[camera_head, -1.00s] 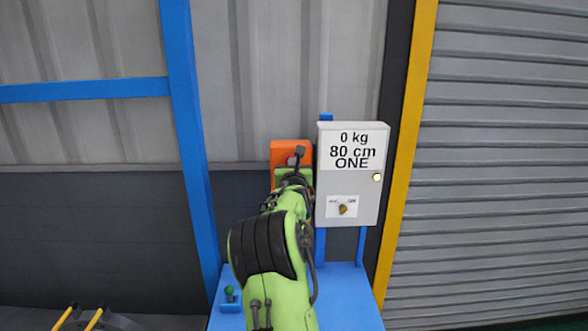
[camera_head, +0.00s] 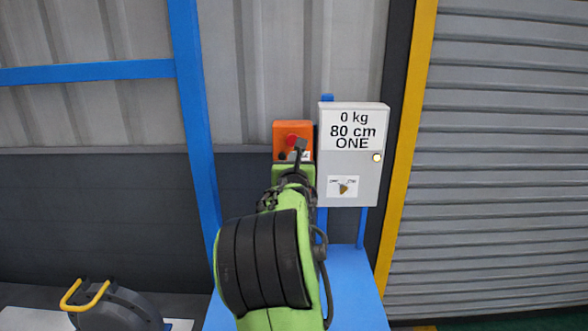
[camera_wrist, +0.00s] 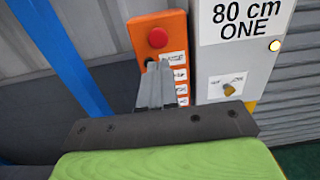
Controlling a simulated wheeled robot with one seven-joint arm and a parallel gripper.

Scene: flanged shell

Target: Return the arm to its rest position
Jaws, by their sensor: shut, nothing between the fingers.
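My green and black arm reaches up from the bottom middle of the head view, in front of a blue stand. My gripper (camera_wrist: 158,68) is shut and empty in the wrist view, its two grey fingers together. It also shows small and dark in the head view (camera_head: 299,147). The fingertips overlap the orange control box (camera_wrist: 159,24) in the picture, just below its red button (camera_wrist: 157,37). I cannot tell whether they touch the box. The fingers hide part of its labelled panel.
A grey cabinet (camera_head: 350,180) marked "0 kg 80 cm ONE" with a small knob (camera_head: 343,189) stands right of the orange box. The blue stand (camera_head: 350,290) lies below. A blue post (camera_head: 191,110) is left, a yellow post (camera_head: 407,140) right. A yellow-handled object (camera_head: 110,305) is at lower left.

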